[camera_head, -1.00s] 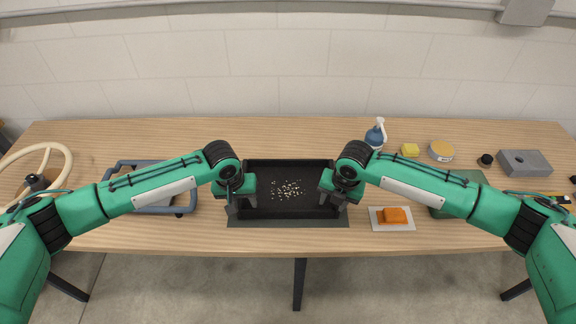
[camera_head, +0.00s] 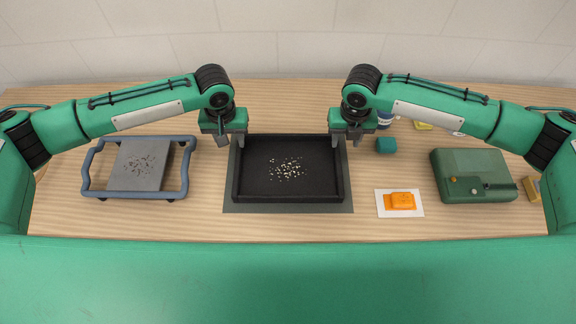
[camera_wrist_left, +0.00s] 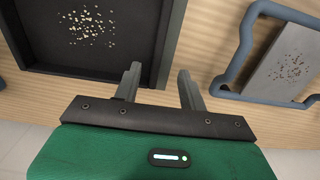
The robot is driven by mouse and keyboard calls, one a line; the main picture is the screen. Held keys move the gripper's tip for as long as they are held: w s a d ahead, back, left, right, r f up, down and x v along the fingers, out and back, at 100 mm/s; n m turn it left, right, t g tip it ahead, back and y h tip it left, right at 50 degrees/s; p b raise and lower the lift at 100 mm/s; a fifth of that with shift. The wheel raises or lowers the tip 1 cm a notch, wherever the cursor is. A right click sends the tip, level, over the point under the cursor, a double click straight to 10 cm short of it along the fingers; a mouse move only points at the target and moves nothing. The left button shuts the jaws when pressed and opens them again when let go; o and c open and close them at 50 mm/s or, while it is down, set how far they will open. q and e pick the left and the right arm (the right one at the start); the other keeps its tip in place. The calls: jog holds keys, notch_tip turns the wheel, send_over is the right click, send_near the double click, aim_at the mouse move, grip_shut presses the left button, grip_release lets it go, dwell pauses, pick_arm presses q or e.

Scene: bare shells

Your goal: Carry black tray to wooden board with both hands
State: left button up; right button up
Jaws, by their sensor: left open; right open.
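The black tray (camera_head: 290,196), a shallow box with small pale bits (camera_head: 286,170) inside, lies flat on a dark grey mat (camera_head: 330,208) in the middle of the table. My left gripper (camera_head: 231,140) is open near the tray's back left corner. In the left wrist view its open fingers (camera_wrist_left: 158,82) appear either side of the line of a tray wall (camera_wrist_left: 172,40); I cannot tell if they touch it. My right gripper (camera_head: 348,138) is open near the tray's back right corner. I cannot make out a separate wooden board.
A blue-grey frame (camera_head: 187,170) around a speckled grey plate (camera_head: 137,180) lies left of the tray. Bare wood shows in front.

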aim_at(237, 163)
pick_arm(q)
notch_tip(237, 163, down, 13)
jog(key=shift+f, duration=0.1)
pick_arm(e)
notch_tip(237, 163, down, 13)
jog(key=shift+f, duration=0.1)
pick_arm(q)
grip_shut()
pick_arm(e)
grip_shut()
dwell(0.9)
